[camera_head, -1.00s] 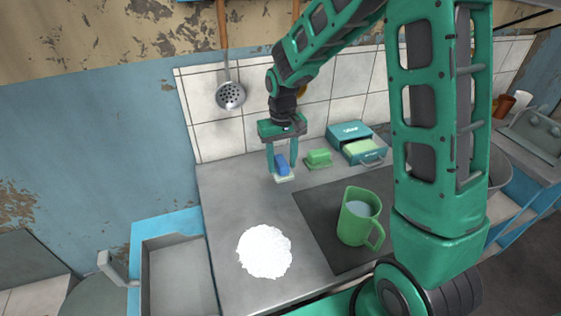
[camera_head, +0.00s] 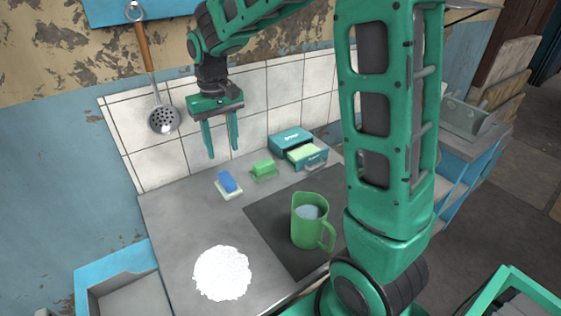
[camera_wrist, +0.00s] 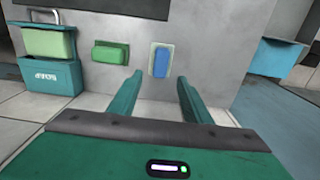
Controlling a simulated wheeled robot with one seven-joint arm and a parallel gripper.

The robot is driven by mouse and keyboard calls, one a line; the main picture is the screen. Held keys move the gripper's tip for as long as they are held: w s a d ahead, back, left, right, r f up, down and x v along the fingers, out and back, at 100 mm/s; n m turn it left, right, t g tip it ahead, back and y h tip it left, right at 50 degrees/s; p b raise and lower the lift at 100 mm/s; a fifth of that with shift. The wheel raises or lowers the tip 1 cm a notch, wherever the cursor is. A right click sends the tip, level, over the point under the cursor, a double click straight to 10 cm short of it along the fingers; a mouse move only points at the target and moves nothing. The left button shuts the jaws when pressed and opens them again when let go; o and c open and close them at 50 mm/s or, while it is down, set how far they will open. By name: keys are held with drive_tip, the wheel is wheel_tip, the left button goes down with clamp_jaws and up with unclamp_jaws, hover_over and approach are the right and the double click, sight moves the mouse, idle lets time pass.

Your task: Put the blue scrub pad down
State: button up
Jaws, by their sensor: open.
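The blue scrub pad (camera_head: 228,181) lies on a pale base on the grey counter, near the tiled back wall. The pad also shows in the wrist view (camera_wrist: 161,62), beyond my fingertips and apart from them. My gripper (camera_head: 222,155) is open and empty, raised above and behind the pad in the head view. Its two fingers also show in the wrist view (camera_wrist: 157,82), spread apart with nothing between them.
A green pad (camera_head: 264,169) sits right of the blue one. A green jug (camera_head: 309,227) stands on a dark panel. A white round patch (camera_head: 222,273) lies at the front. A skimmer (camera_head: 163,117) hangs on the wall.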

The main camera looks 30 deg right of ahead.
drive_tip(key=s+d+m, duration=0.2)
drive_tip(key=s+d, duration=0.3)
drive_tip(key=s, duration=0.5)
drive_tip(key=s+d+m, duration=0.2)
drive_tip(key=s+d, duration=0.4)
drive_tip(key=s, duration=0.5)
drive_tip(key=s+d+m, duration=0.2)
drive_tip(key=s+d, duration=0.4)
drive_tip(key=s, duration=0.4)
drive_tip(key=shift+s, duration=0.15)
drive_tip(key=shift+d+r, duration=0.1)
drive_tip(key=shift+w+f, duration=0.25)
drive_tip(key=shift+w, duration=0.4)
drive_tip(key=shift+o, duration=0.4)
